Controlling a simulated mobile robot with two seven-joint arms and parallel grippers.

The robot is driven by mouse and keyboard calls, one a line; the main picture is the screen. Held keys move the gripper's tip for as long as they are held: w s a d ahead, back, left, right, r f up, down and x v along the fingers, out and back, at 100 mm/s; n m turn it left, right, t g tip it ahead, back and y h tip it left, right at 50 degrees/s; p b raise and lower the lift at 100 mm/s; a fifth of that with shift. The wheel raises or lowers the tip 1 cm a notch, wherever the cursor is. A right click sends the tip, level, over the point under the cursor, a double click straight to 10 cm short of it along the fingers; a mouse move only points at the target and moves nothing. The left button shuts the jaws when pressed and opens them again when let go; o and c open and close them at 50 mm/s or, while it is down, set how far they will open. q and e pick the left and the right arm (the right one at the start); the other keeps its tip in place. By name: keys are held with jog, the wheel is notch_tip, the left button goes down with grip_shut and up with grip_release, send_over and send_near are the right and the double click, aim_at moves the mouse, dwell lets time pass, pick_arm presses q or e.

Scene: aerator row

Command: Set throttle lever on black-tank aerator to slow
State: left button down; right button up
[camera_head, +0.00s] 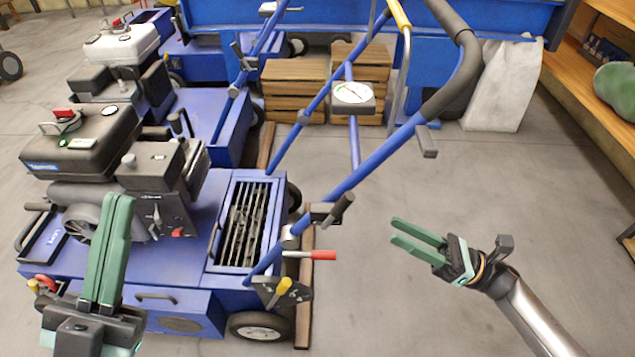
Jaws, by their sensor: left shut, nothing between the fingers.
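The black-tank aerator is the nearest blue machine, with a black fuel tank (85,145) on its engine at the left. Its engine side has a dark panel with small markings and a red knob (177,233). A red-tipped lever (318,255) and a yellow-tipped lever (283,287) sit at the handle base. A round dial (352,95) is on the handle. I cannot tell which part is the throttle lever. My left gripper (120,200) is shut and empty, in front of the engine in the picture. My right gripper (396,231) is open and empty, right of the handle.
A second blue aerator with a white tank (120,45) stands behind. Wooden crates (295,90) and a pale sack (503,85) are at the back. A wooden shelf (590,110) is at the right. The floor (480,200) between is clear.

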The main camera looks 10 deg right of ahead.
aim_at(349, 206)
jog(key=shift+n, duration=0.7)
jog(key=x, duration=1.2)
jog(key=shift+w+f, duration=0.1)
jog(key=shift+w, duration=0.1)
grip_shut()
dwell(0.4)
